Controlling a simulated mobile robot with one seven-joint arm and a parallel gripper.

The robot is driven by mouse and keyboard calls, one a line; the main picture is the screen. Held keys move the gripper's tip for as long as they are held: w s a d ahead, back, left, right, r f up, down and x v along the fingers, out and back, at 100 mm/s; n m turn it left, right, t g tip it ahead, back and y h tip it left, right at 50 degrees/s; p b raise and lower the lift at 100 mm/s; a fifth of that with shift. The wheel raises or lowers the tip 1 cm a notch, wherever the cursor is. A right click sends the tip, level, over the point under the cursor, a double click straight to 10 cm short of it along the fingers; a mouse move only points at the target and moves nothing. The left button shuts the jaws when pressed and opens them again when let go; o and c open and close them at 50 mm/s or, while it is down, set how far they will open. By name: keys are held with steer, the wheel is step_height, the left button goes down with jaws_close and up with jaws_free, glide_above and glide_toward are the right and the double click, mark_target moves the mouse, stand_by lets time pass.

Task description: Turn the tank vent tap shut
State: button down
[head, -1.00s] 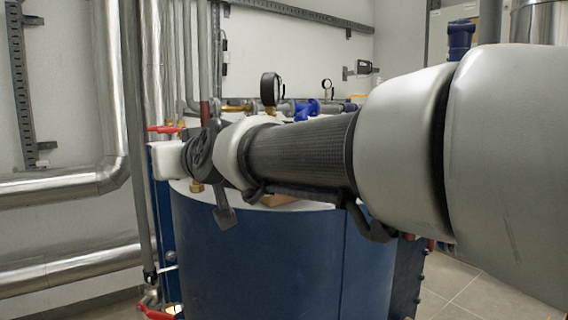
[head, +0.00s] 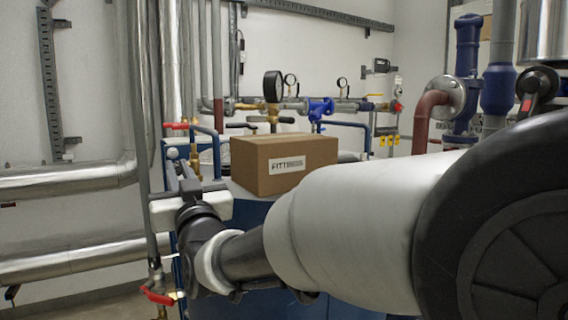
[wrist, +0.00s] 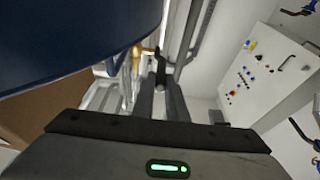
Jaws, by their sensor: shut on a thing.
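The tank vent tap appears in the wrist view as a dark lever (wrist: 160,66) on a brass body, close to the blue tank's (wrist: 70,40) edge. My gripper (wrist: 160,88) is shut on this lever, which stands between its two dark fingertips. In the head view my gripper (head: 176,165) is at the left edge of the tank top, near a brass fitting (head: 194,158). The lever's grip is too small to make out there, and my arm covers much of the tank.
A cardboard box (head: 262,172) sits on the tank top, just right of my gripper. Red-handled valves (head: 175,126) stand behind and below (head: 157,295). Gauges (head: 272,86) and pipes are behind. Silver pipes (head: 70,180) run at the left. A control panel (wrist: 265,75) shows in the wrist view.

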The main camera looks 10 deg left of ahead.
steer(key=shift+f+t, duration=0.3)
steer(key=shift+f, duration=0.1)
steer(key=shift+y, duration=0.4)
steer(key=c, duration=1.8)
jaws_free()
steer(key=shift+o, duration=0.2)
